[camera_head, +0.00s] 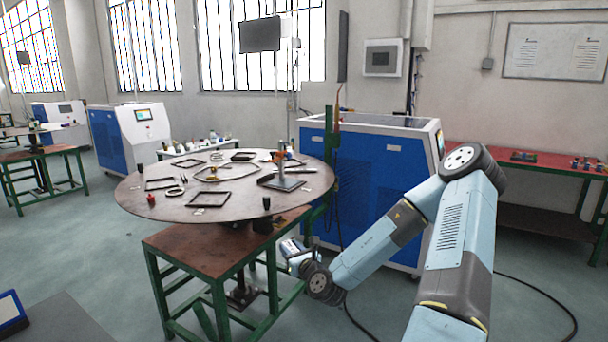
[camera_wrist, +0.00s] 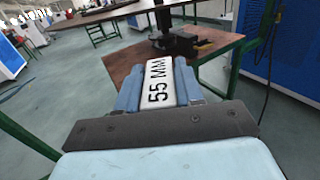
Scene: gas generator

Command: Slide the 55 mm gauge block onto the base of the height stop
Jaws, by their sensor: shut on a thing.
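The gauge block (camera_wrist: 160,84) is white with black "55 MM" lettering. It sits between the two blue fingers of my gripper (camera_wrist: 159,80), which is shut on it. In the head view my gripper (camera_head: 290,248) is low, beside the right end of the brown lower table and below the round table top. A small plate with an upright part (camera_head: 284,181) stands on the right side of the round table. It may be the height stop, but it is too small to tell. The block is apart from it.
The round table (camera_head: 140,203) carries several frames, small parts and dark knobs. Below it is the brown lower table (camera_head: 185,245) with green legs; a dark hub (camera_wrist: 176,42) stands on it. A blue and white machine (camera_head: 380,160) is behind my arm. A black cable lies on the floor.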

